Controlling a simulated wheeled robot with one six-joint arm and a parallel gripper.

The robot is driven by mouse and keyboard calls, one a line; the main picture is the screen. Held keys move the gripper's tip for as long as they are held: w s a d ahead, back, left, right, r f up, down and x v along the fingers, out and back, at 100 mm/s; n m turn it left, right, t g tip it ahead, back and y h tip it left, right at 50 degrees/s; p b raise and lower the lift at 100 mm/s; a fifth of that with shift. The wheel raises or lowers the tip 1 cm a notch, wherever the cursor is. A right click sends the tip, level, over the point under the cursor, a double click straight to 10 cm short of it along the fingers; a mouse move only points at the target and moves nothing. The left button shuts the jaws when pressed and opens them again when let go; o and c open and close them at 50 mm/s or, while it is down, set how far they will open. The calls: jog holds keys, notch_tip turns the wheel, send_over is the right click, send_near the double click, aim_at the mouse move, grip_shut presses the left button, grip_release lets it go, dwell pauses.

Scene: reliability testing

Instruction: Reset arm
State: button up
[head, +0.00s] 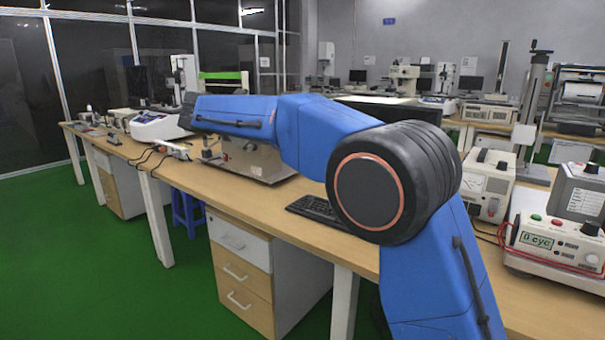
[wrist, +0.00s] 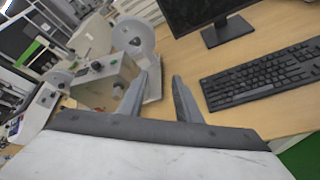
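My blue arm reaches up from the bottom right of the head view and bends left over the workbench (head: 335,250). In the head view the arm's far end points left, and the gripper's fingers cannot be made out there. In the wrist view my gripper (wrist: 160,85) shows two grey fingers held apart with nothing between them. Below and beyond the fingers is the wooden bench top (wrist: 205,70). No object is in my grip.
A keyboard (wrist: 262,75) and a monitor (wrist: 212,20) stand right of my fingers. A grey test machine (wrist: 105,80) stands to the left, close to the left finger. Powered instruments (head: 550,240) crowd the bench at right. Green floor (head: 100,270) lies open at left.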

jog(key=s+d+f+m+g, duration=0.1)
jog(key=s+d+m+g, duration=0.2)
jog(key=d, duration=0.7)
jog(key=s+d+f+m, duration=0.15)
jog(key=s+d, duration=0.35)
jog(key=d, duration=0.5)
jog(key=s+d+f+m+g+y, duration=0.1)
jog(key=s+d+f+m, duration=0.15)
jog(key=s+d, duration=0.45)
jog(key=s+d+f+m+g+y, duration=0.15)
jog(key=s+d+m, duration=0.25)
jog(key=s+d, duration=0.4)
jog(key=s+d+f+m+y, duration=0.1)
jog(key=s+f+m, duration=0.3)
jog(key=s, duration=0.6)
jog(key=s+d+f+m+g+y, duration=0.1)
jog(key=s+d+f+m, duration=0.3)
jog(key=s+f, duration=0.5)
jog(key=s+d+f+m+y, duration=0.1)
jog(key=s+d+f+m, duration=0.1)
jog(key=s+f, duration=0.5)
jog(key=s+m, duration=0.1)
jog(key=s, duration=0.2)
jog(key=shift+s+d+f+m+g, duration=0.25)
jog(key=shift+s+m+g, duration=0.1)
jog(key=shift+s+m, duration=0.05)
jog(key=shift+a+y, duration=0.1)
jog(key=shift+y, duration=0.15)
